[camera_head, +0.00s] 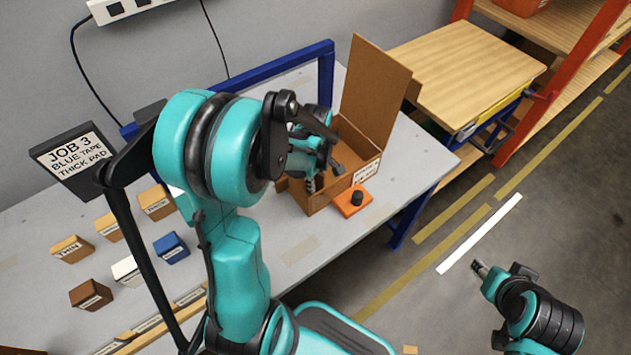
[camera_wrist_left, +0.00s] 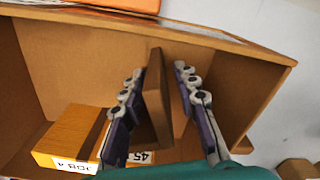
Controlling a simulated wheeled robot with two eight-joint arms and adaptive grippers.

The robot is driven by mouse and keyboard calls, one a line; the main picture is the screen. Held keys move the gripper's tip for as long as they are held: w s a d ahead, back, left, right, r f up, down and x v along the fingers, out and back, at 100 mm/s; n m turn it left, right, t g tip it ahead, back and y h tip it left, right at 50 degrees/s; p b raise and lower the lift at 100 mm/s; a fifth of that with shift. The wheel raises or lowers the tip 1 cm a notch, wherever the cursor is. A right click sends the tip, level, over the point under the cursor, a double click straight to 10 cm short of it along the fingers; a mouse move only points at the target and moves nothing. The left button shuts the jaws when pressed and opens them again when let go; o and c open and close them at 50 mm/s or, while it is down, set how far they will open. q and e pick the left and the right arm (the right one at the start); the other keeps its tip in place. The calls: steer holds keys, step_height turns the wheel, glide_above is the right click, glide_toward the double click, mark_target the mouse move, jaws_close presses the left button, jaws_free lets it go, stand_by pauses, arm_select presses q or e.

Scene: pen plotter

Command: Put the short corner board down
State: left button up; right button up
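The short corner board (camera_wrist_left: 154,98) is a brown strip standing on edge inside the open cardboard box in the left wrist view. My left gripper (camera_wrist_left: 160,75) straddles it, one finger on each side. A gap shows between the board and the right finger; the left finger is close to the board, and I cannot tell if it touches. In the head view my left gripper (camera_head: 325,175) reaches down into the cardboard box (camera_head: 370,172), and the arm hides much of it. My right gripper (camera_head: 482,268) is over the floor at lower right, its fingers too small to judge.
A labelled orange-yellow block (camera_wrist_left: 72,135) lies in the box beside the left finger. An orange piece with a black knob (camera_head: 356,199) sits before the box. Several small labelled blocks and a JOB 3 sign (camera_head: 75,155) stand at left. The box's tall flap (camera_head: 375,90) stands up.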

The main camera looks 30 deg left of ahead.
arm_select(q)
steer(key=shift+r, duration=0.1)
steer(key=shift+r, duration=0.3)
step_height(320, 180, up, 11)
steer(key=p, duration=0.5)
steer(key=shift+r, duration=0.25)
steer(key=shift+s+d+r, duration=0.1)
steer(key=shift+d+r, duration=0.1)
steer(key=shift+r, duration=0.05)
steer(key=s+d+r+m+t, duration=0.3)
steer(key=s+d+m, duration=0.1)
steer(key=m, duration=0.5)
steer(key=s+d+r+m+t, duration=0.3)
steer(key=d+m, duration=0.3)
steer(key=m, duration=0.3)
steer(key=shift+s+d+r+t, duration=0.15)
steer(key=shift+s+r+t, duration=0.15)
steer(key=shift+s+t, duration=0.3)
